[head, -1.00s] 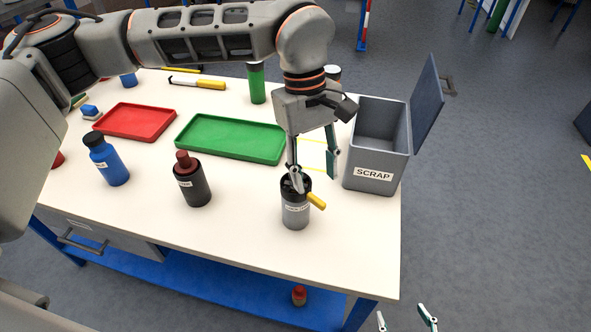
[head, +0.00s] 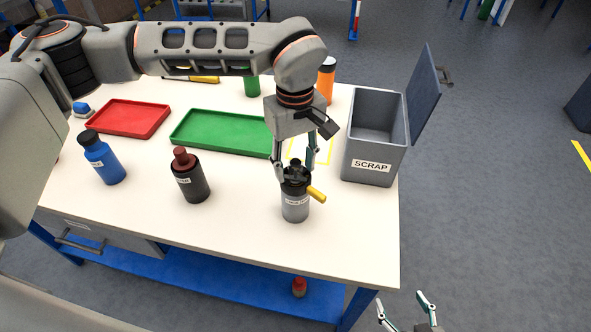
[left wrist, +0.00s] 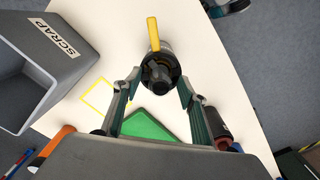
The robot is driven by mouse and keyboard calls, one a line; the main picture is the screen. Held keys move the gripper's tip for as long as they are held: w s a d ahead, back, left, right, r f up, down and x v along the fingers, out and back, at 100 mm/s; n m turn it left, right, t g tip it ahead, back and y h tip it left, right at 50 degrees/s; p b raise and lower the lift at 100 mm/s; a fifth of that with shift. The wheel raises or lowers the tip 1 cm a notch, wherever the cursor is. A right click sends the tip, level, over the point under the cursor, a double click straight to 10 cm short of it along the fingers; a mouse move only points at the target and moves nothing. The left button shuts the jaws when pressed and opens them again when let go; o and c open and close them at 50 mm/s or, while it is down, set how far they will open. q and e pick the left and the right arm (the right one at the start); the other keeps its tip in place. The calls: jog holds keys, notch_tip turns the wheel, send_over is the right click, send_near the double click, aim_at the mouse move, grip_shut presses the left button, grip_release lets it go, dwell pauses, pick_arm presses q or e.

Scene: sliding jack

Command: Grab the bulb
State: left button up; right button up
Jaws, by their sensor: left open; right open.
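No plain light bulb shows. A grey labelled canister (head: 295,208) with a black top and a yellow handle (head: 317,194) stands upright near the front right of the table. My left gripper (head: 296,170) is open over it, pointing down. In the left wrist view the black knob (left wrist: 158,74) on the canister's top lies between or just beyond the open fingertips (left wrist: 160,82); I cannot tell whether they touch it. The yellow handle (left wrist: 153,34) points away from the gripper there. My right gripper (head: 401,304) is open and empty at the bottom, off the table's front right corner.
A grey SCRAP bin (head: 373,172) with its lid open stands right of the canister. A dark red-capped bottle (head: 190,182) and a blue bottle (head: 105,166) stand left. Green (head: 222,142) and red (head: 125,127) trays lie behind. An orange bottle (head: 326,82) stands at the back.

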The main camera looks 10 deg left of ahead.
pick_arm(q)
jog(key=shift+c, duration=0.4)
jog(key=c, duration=0.9)
